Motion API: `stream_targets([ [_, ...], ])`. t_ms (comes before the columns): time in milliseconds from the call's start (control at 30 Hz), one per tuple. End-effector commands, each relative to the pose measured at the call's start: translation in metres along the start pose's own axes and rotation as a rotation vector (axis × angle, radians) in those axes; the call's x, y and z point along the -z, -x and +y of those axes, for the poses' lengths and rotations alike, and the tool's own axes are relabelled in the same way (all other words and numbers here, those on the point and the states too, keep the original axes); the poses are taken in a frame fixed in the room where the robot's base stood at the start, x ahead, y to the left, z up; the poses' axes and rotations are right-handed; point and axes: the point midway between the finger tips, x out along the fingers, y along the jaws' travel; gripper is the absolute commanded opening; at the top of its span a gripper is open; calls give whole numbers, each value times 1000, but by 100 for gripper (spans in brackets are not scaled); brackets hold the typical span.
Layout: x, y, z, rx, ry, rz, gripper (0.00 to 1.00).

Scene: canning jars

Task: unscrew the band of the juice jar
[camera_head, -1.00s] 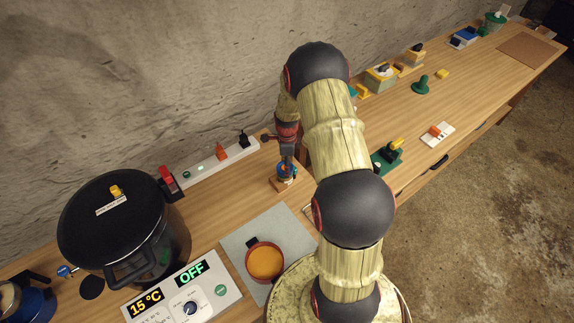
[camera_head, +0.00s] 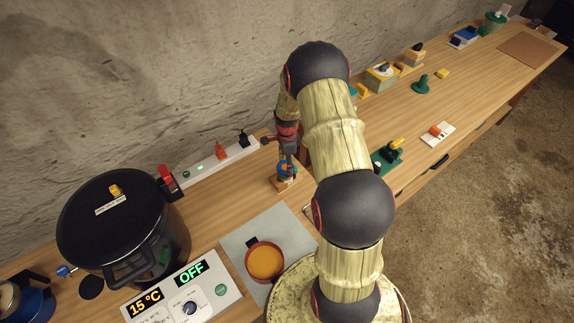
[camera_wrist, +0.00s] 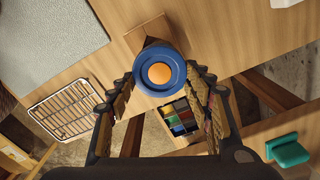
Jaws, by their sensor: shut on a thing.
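The juice jar stands on a small wooden block (camera_head: 281,184) on the bench, left of my arm. In the wrist view its blue band (camera_wrist: 160,53) shows from above as a round ring with an orange disc (camera_wrist: 159,73) in its middle. My gripper (camera_wrist: 161,78) has one finger on each side of the band and is shut on it. In the head view my gripper (camera_head: 287,163) points down onto the jar top. The jar's body is mostly hidden below the band and behind my fingers.
A grey mat (camera_head: 236,243) with an orange-filled pot (camera_head: 265,262) lies nearer. A large black canner (camera_head: 120,235) and control panel (camera_head: 185,292) stand left. A power strip (camera_head: 210,167) runs along the wall. A wire rack (camera_wrist: 65,110) shows in the wrist view.

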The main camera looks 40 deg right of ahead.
Motion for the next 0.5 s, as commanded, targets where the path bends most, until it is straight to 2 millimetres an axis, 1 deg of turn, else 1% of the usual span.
stream_targets([
  [100, 0, -1, -1, 1, 123, 0, 20],
  [200, 0, 0, -2, 1, 179, 0, 20],
  [500, 0, 0, -2, 0, 194, 0, 20],
])
